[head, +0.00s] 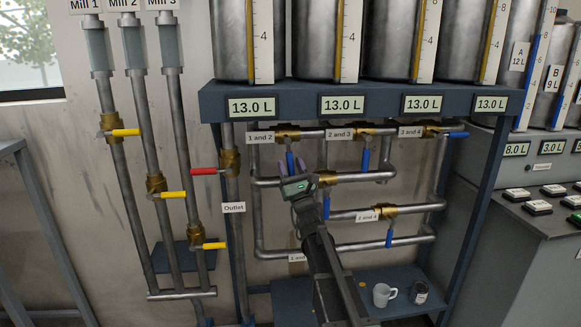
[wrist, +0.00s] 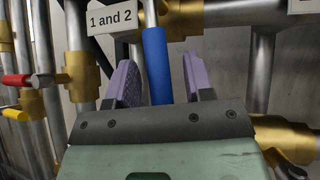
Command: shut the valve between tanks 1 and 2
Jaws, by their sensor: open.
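The valve labelled "1 and 2" (head: 289,131) has a brass body on the upper horizontal pipe below the tanks. Its blue handle (head: 290,161) hangs down, across the pipe. In the wrist view the handle (wrist: 157,65) stands upright between my two purple fingers, with the "1 and 2" label (wrist: 114,20) up to its left. My gripper (head: 279,160) is open at the handle; it also shows in the wrist view (wrist: 160,80). A gap shows on each side of the handle. Its lower end is hidden behind the gripper body.
Valve "2 and 3" (head: 364,131) has its handle down; the "3 and 4" handle (head: 456,134) lies along the pipe. A lower valve (head: 326,178) sits close to my gripper's right. A red outlet handle (head: 204,171) is at left. A mug (head: 384,294) and jar (head: 420,292) stand below.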

